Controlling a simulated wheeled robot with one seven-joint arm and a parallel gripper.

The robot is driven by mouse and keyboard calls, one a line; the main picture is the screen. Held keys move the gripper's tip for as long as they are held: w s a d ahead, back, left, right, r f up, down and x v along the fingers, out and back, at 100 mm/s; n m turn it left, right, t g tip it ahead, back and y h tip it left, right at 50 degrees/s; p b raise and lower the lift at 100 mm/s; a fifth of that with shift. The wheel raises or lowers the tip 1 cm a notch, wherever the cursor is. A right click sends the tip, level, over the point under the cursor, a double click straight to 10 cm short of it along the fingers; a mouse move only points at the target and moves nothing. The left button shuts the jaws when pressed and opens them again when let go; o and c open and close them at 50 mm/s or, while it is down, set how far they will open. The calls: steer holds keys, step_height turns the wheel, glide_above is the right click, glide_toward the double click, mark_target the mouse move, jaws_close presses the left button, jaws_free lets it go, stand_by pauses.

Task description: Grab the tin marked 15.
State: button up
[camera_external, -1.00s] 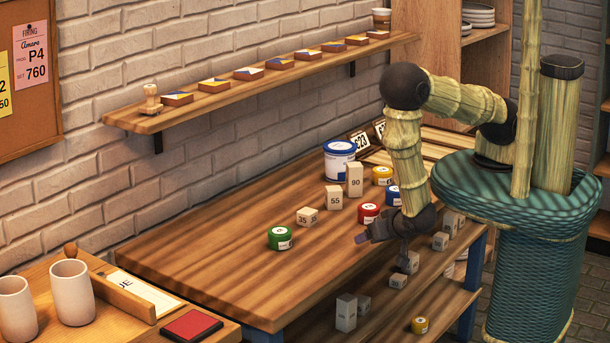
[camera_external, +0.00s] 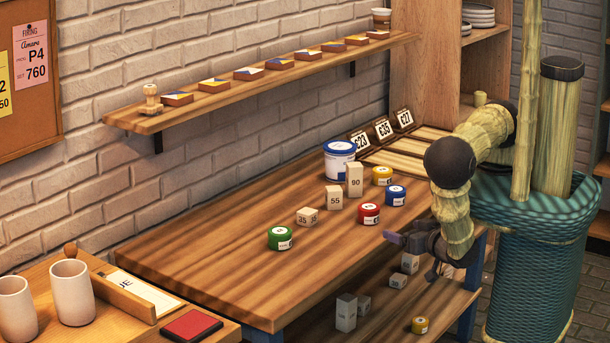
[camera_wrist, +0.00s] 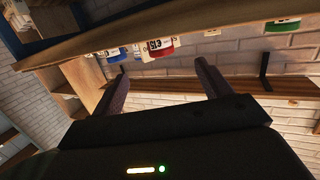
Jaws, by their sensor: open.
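The red tin (camera_external: 369,214) stands on the wooden table; in the wrist view the red tin (camera_wrist: 157,47) carries a white label that reads 15. A blue tin (camera_external: 395,195), a yellow tin (camera_external: 382,175) and a green tin (camera_external: 280,238) stand on the same table; their labels are too small to read. My gripper (camera_external: 411,256) is open and empty at the table's front edge, to the right of and below the red tin in the external view. In the wrist view the red tin shows beyond the two fingers (camera_wrist: 163,78), between them and apart from them.
Blocks marked 35 (camera_external: 307,217), 55 (camera_external: 334,197) and 90 (camera_external: 355,180) stand behind the red tin, with a blue-and-white can (camera_external: 339,159). A lower shelf (camera_external: 440,306) holds several blocks and a small yellow tin (camera_external: 420,325). The table's left part is clear.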

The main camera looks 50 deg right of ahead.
mark_target(375, 218)
steer(key=p+x, duration=0.1)
steer(key=x, duration=0.4)
steer(key=p+x, duration=0.1)
steer(key=x, duration=0.4)
steer(key=shift+d+r+p, duration=0.1)
steer(key=shift+r+p, duration=0.1)
steer(key=shift+p, duration=0.15)
steer(key=shift+w+d+f, duration=0.1)
steer(key=shift+w+f, duration=0.1)
steer(key=shift+w, duration=0.15)
steer(key=shift+w+d+r, duration=0.1)
steer(key=shift+w+d, duration=0.05)
steer(key=shift+w, duration=0.1)
steer(key=x, duration=0.1)
steer(key=p+x, duration=0.2)
steer(key=x, duration=0.1)
steer(key=shift+w+d+r, duration=0.1)
steer(key=shift+d, duration=0.05)
steer(key=shift+w, duration=0.25)
steer(key=c, duration=1.1)
